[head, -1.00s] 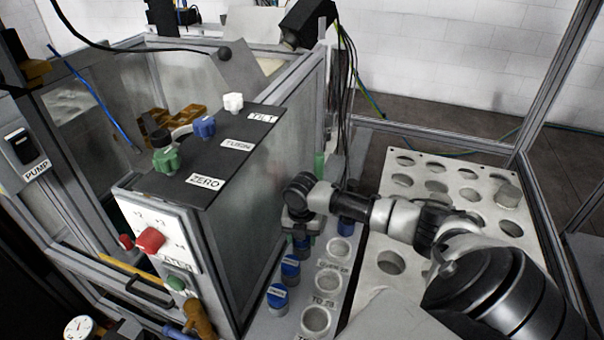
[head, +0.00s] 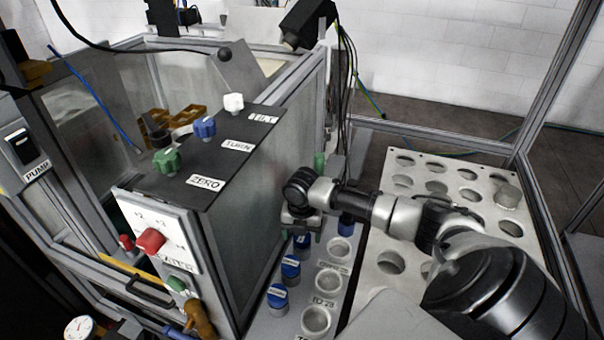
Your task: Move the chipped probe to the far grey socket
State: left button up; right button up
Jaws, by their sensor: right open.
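My right gripper (head: 301,219) is open and points down over the narrow rack beside the grey cabinet. A blue-topped piece (head: 302,243) stands just under its fingers; I cannot tell if they touch it. More blue-capped pieces stand nearer, one in the middle (head: 290,268) and one in front (head: 277,297). Another blue piece (head: 346,226) is partly behind my arm. Which piece is the chipped probe cannot be told. Pale grey ring sockets line the rack: a farther one (head: 340,250), a middle one (head: 330,280) and a near one (head: 316,320). My left gripper is out of view.
The grey cabinet (head: 246,220) rises close to the gripper's left, with coloured knobs on top. A pale plate with round holes (head: 377,290) lies right of the rack, partly under my arm. A grey cylinder (head: 508,196) stands on it. Black cables (head: 340,125) hang behind.

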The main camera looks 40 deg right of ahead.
notch_tip(320, 180, up, 10)
jog(key=shift+r+p, duration=0.25)
jog(key=shift+p, duration=0.1)
dwell(0.5)
